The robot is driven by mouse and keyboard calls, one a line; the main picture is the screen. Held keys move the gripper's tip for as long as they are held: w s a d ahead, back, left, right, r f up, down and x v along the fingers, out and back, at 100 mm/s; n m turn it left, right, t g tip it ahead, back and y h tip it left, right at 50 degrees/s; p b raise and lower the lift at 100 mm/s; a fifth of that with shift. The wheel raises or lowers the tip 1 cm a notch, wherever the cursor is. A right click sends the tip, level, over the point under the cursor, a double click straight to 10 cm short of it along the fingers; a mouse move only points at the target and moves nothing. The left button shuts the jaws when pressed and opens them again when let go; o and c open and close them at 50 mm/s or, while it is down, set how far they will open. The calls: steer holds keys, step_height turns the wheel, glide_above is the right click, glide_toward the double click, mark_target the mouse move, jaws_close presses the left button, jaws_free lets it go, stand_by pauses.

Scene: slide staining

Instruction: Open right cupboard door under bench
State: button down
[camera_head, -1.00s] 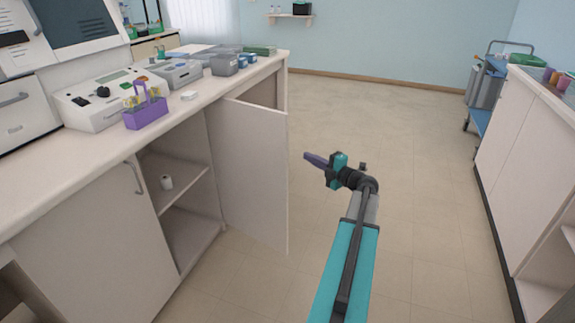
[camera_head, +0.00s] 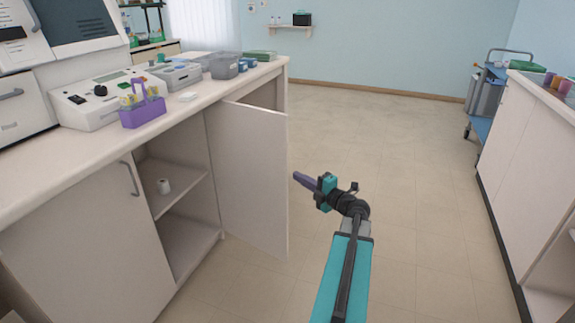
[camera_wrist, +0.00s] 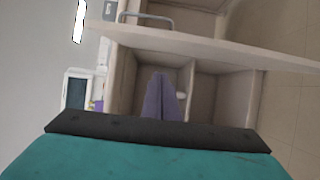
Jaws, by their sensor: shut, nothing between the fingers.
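The right cupboard door (camera_head: 250,178) under the bench stands wide open, swung out into the room. The open cupboard (camera_head: 176,205) shows a shelf with a small white roll (camera_head: 164,186) on it. My gripper (camera_head: 296,176) is shut and empty, just to the right of the door's free edge and apart from it as far as I can tell. In the wrist view its purple fingers (camera_wrist: 161,97) lie together and point toward the cupboard interior. A pale door panel (camera_wrist: 220,48) with a grey handle (camera_wrist: 146,19) crosses the top of that view.
The left cupboard door (camera_head: 85,245) is closed. The bench top (camera_head: 190,105) holds a purple rack (camera_head: 142,112), instruments and grey boxes. Another bench (camera_head: 515,165) and a trolley (camera_head: 485,95) stand at the right. The floor (camera_head: 400,150) between the benches is clear.

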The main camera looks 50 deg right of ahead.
mark_target(287, 162)
steer(key=shift+w, duration=0.1)
steer(key=shift+w+d+b, duration=0.4)
steer(key=shift+w+d, duration=0.5)
steer(key=shift+w, duration=0.8)
steer(key=shift+w+d+b, duration=0.35)
steer(key=shift+w+d, duration=0.5)
steer(key=shift+w, duration=0.85)
steer(key=shift+w+d+b, duration=0.4)
steer(key=shift+w+d, duration=0.5)
steer(key=shift+w, duration=0.8)
steer(key=shift+w+d, duration=0.1)
